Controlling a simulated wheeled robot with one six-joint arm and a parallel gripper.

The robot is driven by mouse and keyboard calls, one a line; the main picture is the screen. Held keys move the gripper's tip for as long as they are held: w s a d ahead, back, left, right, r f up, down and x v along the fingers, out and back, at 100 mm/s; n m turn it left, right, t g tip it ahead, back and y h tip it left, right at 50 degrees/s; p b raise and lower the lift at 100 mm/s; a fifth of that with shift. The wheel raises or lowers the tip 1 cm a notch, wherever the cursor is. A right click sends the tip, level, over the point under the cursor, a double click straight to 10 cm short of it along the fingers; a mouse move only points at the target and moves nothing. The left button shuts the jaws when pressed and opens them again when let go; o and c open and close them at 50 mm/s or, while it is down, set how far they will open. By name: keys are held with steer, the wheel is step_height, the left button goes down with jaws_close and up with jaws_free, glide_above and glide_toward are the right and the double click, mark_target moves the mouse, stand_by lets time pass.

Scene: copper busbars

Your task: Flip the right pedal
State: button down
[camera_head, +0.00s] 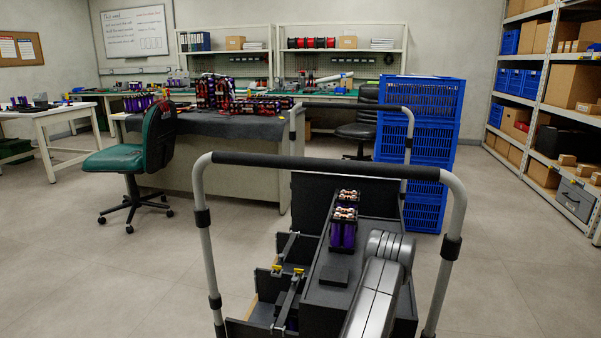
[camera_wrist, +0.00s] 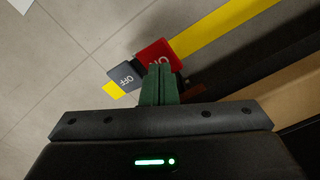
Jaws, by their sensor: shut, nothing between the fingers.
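In the wrist view, a red pedal (camera_wrist: 154,48) with white lettering, partly hidden, lies just beyond my fingertips, on the right of the pair. A dark grey pedal (camera_wrist: 122,77) marked "OFF" is beside it on the left, with a yellow piece (camera_wrist: 114,90) at its near end. My gripper (camera_wrist: 160,69) has two green fingers held together with nothing between them. The fingertips overlap the near side of the red pedal in the picture; I cannot tell whether they touch it. The head view does not show the pedals or the gripper clearly.
In the head view, a cart with a dark padded handle (camera_head: 325,164) carries purple parts (camera_head: 342,234). Blue crates (camera_head: 408,153) stand behind it, and a green chair (camera_head: 145,155) at the left. Floor on the right is clear.

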steer(key=shift+f+b, duration=1)
steer(key=shift+f, duration=0.15)
stand_by(0.7)
steer(key=shift+r, duration=0.1)
steer(key=shift+r+p, duration=1.9)
steer(key=shift+r, duration=1.6)
steer(key=shift+f, duration=0.15)
step_height(320, 180, down, 7)
steer(key=b, duration=0.4)
steer(key=shift+r, duration=0.2)
